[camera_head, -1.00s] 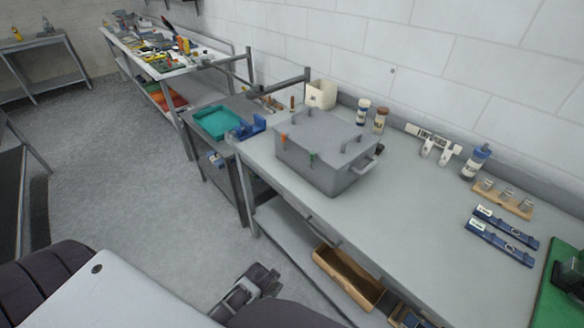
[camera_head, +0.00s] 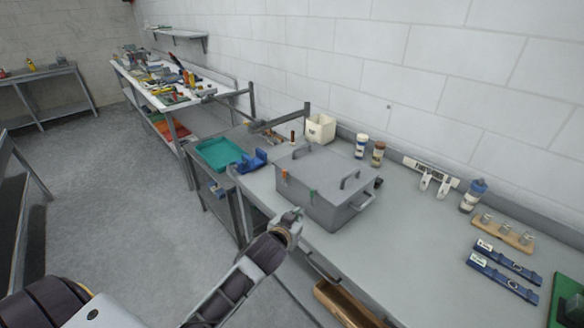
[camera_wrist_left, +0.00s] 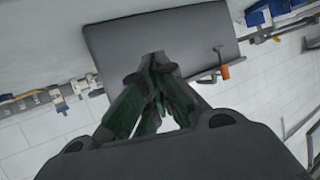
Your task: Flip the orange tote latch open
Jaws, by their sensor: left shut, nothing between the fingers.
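A grey lidded tote (camera_head: 308,202) stands on the grey bench, with handles on its lid and side. My left gripper (camera_head: 295,214) is in front of and below the latches, apart from the orange one. In the left wrist view, my shut, empty fingers (camera_wrist_left: 156,62) point at the grey tote face (camera_wrist_left: 115,35). The orange latch (camera_wrist_left: 224,72) is to their right. The green latch cannot be made out there.
A teal tray (camera_head: 218,153) and a blue object (camera_head: 252,160) sit left of the tote. Two small bottles (camera_head: 370,150) and a cream bin (camera_head: 320,128) stand behind it.

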